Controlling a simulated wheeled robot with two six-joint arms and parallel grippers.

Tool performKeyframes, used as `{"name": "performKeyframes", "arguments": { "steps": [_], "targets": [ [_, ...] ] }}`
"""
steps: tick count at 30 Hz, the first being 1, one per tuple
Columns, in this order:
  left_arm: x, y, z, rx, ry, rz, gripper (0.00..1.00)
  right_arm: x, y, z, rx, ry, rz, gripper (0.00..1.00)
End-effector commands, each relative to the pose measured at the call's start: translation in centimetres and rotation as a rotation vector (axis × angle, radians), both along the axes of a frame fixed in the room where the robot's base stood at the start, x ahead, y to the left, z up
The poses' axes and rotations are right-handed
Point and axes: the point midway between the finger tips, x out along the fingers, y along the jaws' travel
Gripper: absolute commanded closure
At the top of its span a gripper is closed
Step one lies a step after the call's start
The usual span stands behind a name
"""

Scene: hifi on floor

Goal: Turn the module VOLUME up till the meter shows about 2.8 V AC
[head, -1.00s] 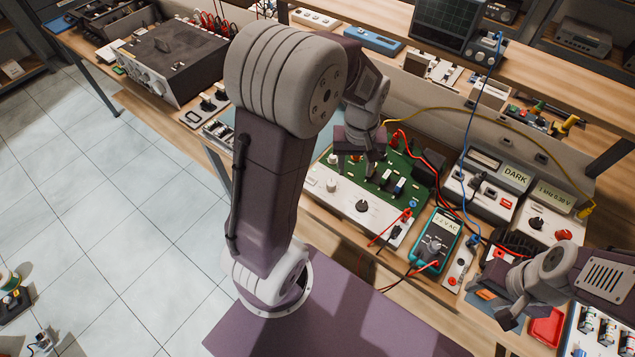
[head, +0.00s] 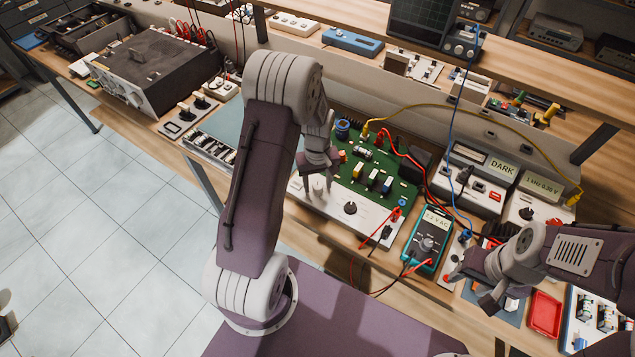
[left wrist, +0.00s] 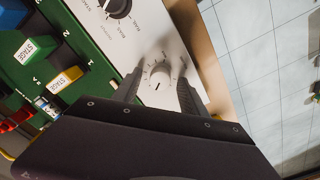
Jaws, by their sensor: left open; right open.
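The module is a green circuit board (head: 372,178) with a white front panel (head: 375,229). A black knob (head: 350,208) sits mid-panel and also shows in the left wrist view (left wrist: 118,8). My left gripper (head: 318,190) is open over the panel's left end. In the left wrist view a pale knob (left wrist: 158,74) lies between its parted fingers; I cannot tell whether they touch it. The small lettering there is not clearly readable. The teal meter (head: 427,240) seems to show about 1.2 V AC, though its digits are blurred. My right gripper (head: 472,288) is open and empty, right of the meter.
Red leads and a yellow cable (head: 475,112) run from the board. Grey instruments (head: 478,180), one showing DARK, stand right of the module. A red tray (head: 544,314) lies at the front right. A large dark-topped unit (head: 158,65) stands at the back left.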

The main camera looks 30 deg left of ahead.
Motion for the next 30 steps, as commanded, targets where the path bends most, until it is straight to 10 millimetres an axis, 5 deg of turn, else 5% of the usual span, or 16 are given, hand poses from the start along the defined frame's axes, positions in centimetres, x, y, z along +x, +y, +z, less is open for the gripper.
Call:
{"name": "performKeyframes", "arguments": {
  "steps": [6,12,17,24,30],
  "targets": [
    [0.0,0.0,-0.1,0.000,0.000,0.000,0.50,0.0,0.0,0.0,0.000,0.000,0.000,0.54],
    [0.0,0.0,-0.1,0.000,0.000,0.000,1.00,0.0,0.0,0.0,0.000,0.000,0.000,0.54],
    [0.0,0.0,0.1,0.000,0.001,-0.035,1.00,0.0,0.0,0.3,0.000,0.000,0.000,0.54],
    [0.0,0.0,0.2,0.000,0.001,-0.360,1.00,0.0,0.0,1.7,0.000,0.000,0.000,0.54],
    [0.1,0.0,0.0,0.001,-0.001,-0.475,1.00,0.0,0.0,1.8,0.000,0.000,0.000,0.54]
  ]
}}
